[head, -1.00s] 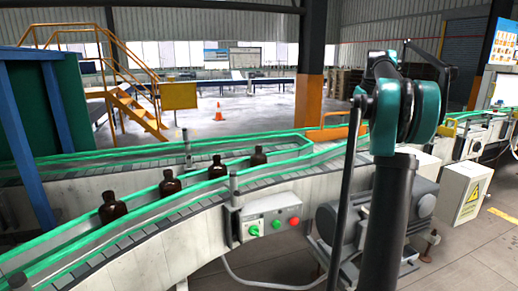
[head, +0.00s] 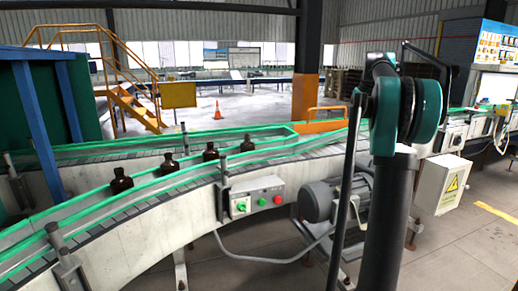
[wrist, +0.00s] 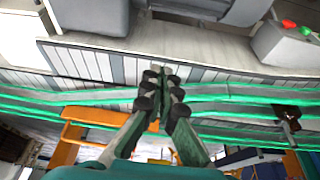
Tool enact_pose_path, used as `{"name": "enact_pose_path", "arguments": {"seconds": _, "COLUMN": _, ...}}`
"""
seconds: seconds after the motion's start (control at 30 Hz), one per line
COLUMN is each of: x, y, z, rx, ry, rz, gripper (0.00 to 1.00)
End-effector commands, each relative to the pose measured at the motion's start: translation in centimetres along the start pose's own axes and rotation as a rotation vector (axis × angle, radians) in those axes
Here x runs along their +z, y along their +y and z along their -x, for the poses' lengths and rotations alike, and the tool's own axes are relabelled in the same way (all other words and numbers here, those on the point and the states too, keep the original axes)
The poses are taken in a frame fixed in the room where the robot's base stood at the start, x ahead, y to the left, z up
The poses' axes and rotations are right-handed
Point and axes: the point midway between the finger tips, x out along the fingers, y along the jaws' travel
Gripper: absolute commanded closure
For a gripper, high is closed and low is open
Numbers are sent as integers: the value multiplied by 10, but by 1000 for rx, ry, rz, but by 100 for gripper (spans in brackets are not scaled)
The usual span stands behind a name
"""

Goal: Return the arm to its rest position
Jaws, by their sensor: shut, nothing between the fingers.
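My arm (head: 385,190) stands at the right of the head view, with a teal joint at its top. My gripper does not show in the head view. In the wrist view my gripper (wrist: 162,76) has its dark fingertips together with nothing between them. The wrist view appears upside down, with the conveyor (wrist: 80,98) behind the fingers; I cannot tell the distance between them. Several amber bottles (head: 210,152) stand in a row on the conveyor belt in the head view, apart from my arm.
A control box (head: 258,197) with buttons hangs on the conveyor side. A grey motor (head: 316,201) and a white box with a warning sign (head: 441,184) are near my arm. Grey floor (head: 460,245) is open at lower right. An orange cone (head: 218,110) stands far behind.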

Motion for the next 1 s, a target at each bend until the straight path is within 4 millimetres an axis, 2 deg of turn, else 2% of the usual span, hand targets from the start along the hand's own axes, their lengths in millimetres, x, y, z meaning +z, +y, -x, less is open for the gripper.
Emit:
{"name": "enact_pose_path", "arguments": {"seconds": 0.37, "x": 27, "y": -41, "z": -28, "rx": 11, "ry": -6, "rz": -32, "gripper": 100}}
{"name": "enact_pose_path", "arguments": {"seconds": 0.57, "x": 60, "y": -80, "z": -54, "rx": 22, "ry": -9, "rz": -62, "gripper": 100}}
{"name": "enact_pose_path", "arguments": {"seconds": 0.67, "x": 90, "y": -110, "z": -74, "rx": 30, "ry": -10, "rz": -84, "gripper": 100}}
{"name": "enact_pose_path", "arguments": {"seconds": 0.77, "x": 134, "y": -147, "z": -100, "rx": 41, "ry": -10, "rz": -112, "gripper": 100}}
{"name": "enact_pose_path", "arguments": {"seconds": 0.97, "x": 242, "y": -218, "z": -150, "rx": 62, "ry": -5, "rz": -174, "gripper": 100}}
{"name": "enact_pose_path", "arguments": {"seconds": 1.0, "x": 265, "y": -231, "z": -159, "rx": 67, "ry": -3, "rz": -185, "gripper": 100}}
